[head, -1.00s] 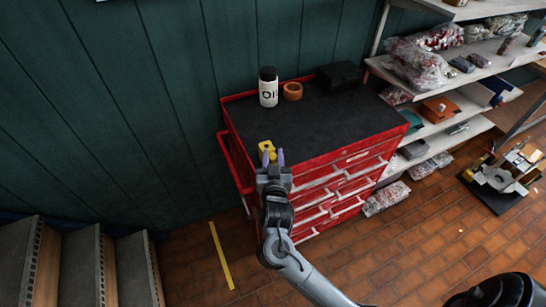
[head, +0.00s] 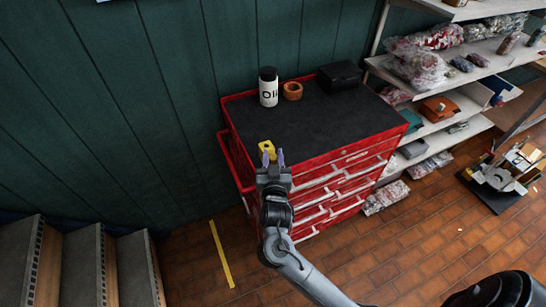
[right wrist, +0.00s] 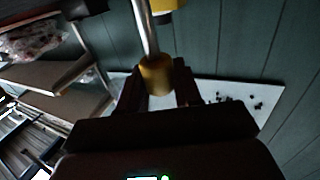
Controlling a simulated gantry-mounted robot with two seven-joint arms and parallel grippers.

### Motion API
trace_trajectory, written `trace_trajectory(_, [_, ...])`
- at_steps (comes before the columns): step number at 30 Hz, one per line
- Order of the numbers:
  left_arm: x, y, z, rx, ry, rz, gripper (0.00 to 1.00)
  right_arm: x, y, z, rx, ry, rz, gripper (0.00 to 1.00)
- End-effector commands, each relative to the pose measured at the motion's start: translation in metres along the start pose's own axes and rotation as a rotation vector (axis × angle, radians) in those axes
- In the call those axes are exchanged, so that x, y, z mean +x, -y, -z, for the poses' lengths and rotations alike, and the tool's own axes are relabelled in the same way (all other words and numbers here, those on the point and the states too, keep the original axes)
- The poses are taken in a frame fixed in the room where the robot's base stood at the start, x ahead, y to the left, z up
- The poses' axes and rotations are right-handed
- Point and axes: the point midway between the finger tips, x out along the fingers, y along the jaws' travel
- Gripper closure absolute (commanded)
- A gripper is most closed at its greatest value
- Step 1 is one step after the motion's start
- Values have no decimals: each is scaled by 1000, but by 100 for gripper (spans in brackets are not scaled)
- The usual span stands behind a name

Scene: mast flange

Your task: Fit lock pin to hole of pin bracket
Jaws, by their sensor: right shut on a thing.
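My right gripper (head: 272,158) is in front of the near left corner of the red tool cabinet in the head view. A small yellow piece (head: 266,147) shows at its fingertips. In the right wrist view the gripper's dark fingers (right wrist: 158,88) are shut on a yellow collar (right wrist: 156,73) at the end of a silver rod (right wrist: 145,28), which I take to be the lock pin. The rod runs up out of the picture. Another yellow piece (right wrist: 166,10) shows beside the rod at the top edge. I cannot make out the pin bracket or its hole. My left gripper is in neither view.
The red tool cabinet (head: 345,158) has a dark top with an oil bottle (head: 268,88), an orange tape roll (head: 292,91) and a black box (head: 339,75). Loaded shelves (head: 440,125) stand at right. Steps (head: 75,265) are at lower left. The tiled floor (head: 400,245) is largely clear.

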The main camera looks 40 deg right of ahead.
Motion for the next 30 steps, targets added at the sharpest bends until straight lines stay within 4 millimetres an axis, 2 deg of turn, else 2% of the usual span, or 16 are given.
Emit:
trace_trajectory(9, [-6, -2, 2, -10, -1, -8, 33, 0, 0, 1, 0, 0, -1, 99])
trace_trajectory(30, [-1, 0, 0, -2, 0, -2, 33, 0, 0, -7, 0, 0, 0, 99])
